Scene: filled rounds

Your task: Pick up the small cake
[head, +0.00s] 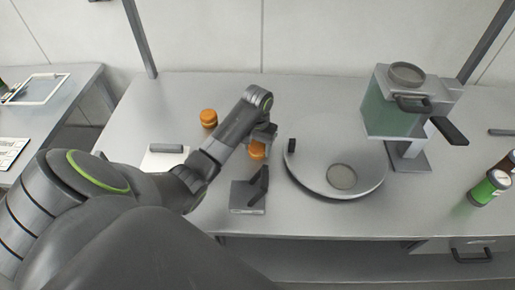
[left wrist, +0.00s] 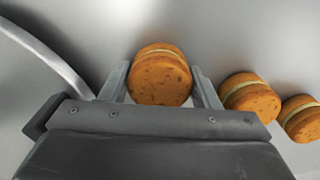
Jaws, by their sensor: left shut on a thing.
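Several small cakes show, each an orange-brown round with a pale filling band. My left gripper (head: 264,136) is shut on one small cake (left wrist: 161,80), which sits between its two fingers in the left wrist view. In the head view this cake (head: 257,151) shows just below the gripper, partly covered by it, left of the round plate. I cannot tell whether it touches the table. Two more cakes, a nearer one (left wrist: 250,97) and a farther one (left wrist: 301,119), lie to the right in the left wrist view. One free cake (head: 208,118) shows left of my arm in the head view. My right gripper is not in view.
A large round grey plate (head: 310,165) stands right of the gripper. A grey block with a black handle (head: 248,197) is close in front. A machine with a green tank (head: 392,112) and several jars (head: 488,188) stand at the right. The back of the table is clear.

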